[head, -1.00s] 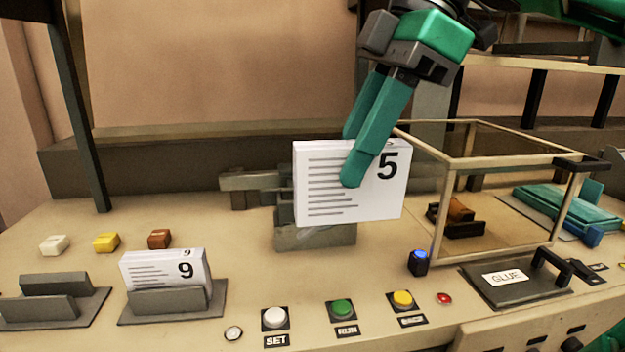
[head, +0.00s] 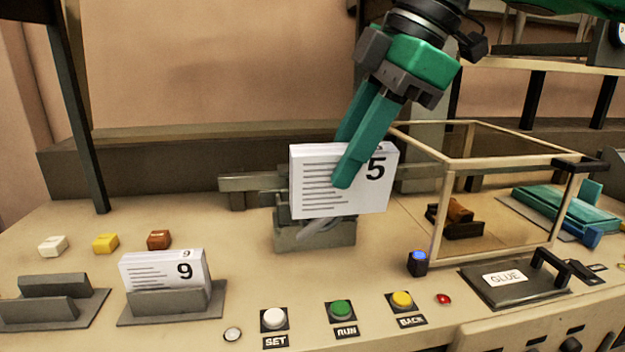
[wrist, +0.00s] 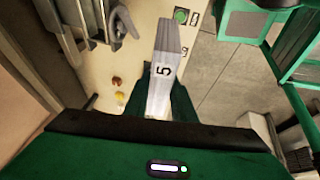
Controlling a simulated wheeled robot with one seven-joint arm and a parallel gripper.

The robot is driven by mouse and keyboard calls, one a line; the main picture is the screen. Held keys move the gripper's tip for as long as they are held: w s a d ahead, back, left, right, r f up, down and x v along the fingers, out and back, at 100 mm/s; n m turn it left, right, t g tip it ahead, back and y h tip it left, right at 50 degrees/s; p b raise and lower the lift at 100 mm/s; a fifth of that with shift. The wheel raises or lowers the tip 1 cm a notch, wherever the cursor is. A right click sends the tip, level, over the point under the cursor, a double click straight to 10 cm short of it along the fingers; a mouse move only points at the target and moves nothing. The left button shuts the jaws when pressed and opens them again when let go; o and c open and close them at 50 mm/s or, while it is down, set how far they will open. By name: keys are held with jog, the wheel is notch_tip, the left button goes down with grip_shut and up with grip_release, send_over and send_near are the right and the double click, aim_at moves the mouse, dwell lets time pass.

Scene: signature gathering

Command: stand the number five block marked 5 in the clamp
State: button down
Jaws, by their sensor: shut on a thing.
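The white number five block (head: 325,185) is a thick stack of pages with a black 5 at its upper right and grey lines on its face. My gripper (head: 345,170) is shut on it, one green finger in front and the other behind. The block is upright, in front of and overlapping the grey clamp (head: 320,236) in the head view. I cannot tell whether its bottom touches the clamp. In the wrist view the block (wrist: 168,85) sits between the fingers, and metal clamp parts (wrist: 88,22) show at the upper left.
The number nine block (head: 165,270) stands in a grey holder (head: 170,304) at the front left, beside an empty holder (head: 50,305). A glass-sided case (head: 500,190) stands to the right. Push buttons (head: 342,308) line the front edge, near a GLUE lid (head: 515,285).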

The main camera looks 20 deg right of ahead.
jog(key=shift+w+d+f+t, duration=0.1)
jog(key=shift+w+f+t, duration=0.05)
jog(key=shift+w+t, duration=0.2)
jog(key=shift+w+d+f+t, duration=0.1)
jog(key=shift+w+t, duration=0.15)
jog(key=shift+w, duration=0.15)
jog(key=w+d, duration=0.3)
jog(key=w, duration=1.2)
jog(key=w+f+g, duration=0.3)
jog(key=w+f, duration=0.2)
jog(key=f, duration=0.5)
jog(key=shift+w+d, duration=0.25)
jog(key=shift+d, duration=0.2)
jog(key=shift+f, duration=0.85)
jog(key=shift+f, duration=0.1)
jog(key=c, duration=1.5)
grip_release()
